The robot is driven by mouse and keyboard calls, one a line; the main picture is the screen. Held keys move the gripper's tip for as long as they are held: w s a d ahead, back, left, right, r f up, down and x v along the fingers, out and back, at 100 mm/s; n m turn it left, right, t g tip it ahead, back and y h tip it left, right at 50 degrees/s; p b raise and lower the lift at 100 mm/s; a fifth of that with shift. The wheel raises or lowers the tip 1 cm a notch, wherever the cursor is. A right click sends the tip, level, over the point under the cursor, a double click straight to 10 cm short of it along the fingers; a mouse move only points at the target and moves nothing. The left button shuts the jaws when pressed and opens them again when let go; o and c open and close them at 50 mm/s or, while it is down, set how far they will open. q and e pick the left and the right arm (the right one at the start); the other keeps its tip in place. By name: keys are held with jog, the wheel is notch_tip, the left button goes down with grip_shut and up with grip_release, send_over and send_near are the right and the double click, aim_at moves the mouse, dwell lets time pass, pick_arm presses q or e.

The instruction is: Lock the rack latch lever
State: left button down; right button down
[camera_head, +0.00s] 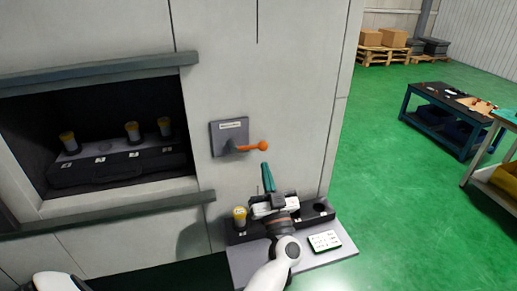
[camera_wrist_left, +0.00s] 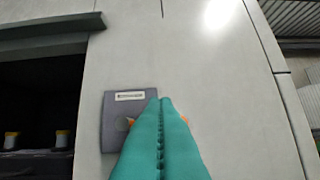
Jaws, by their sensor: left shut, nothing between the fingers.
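The rack latch lever (camera_head: 252,147) has an orange handle with a round knob at its right end. It points roughly level to the right from a grey plate (camera_head: 228,129) with a white label on the wall. My left gripper (camera_head: 265,166) has teal fingers shut with nothing between them. Its tips are just below the knob in the head view; I cannot tell whether they touch it. In the left wrist view the shut fingers (camera_wrist_left: 160,101) cover most of the lever, with small orange bits showing on both sides. The plate (camera_wrist_left: 112,101) shows to their left. My right gripper is not in view.
An open recess (camera_head: 95,130) at left holds a dark rack with several yellow-capped holders. Below the lever, a grey shelf (camera_head: 340,250) bears a black holder block, another yellow-capped holder (camera_head: 240,215) and a white device (camera_head: 324,241). Green floor and a blue cart (camera_head: 440,122) are at right.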

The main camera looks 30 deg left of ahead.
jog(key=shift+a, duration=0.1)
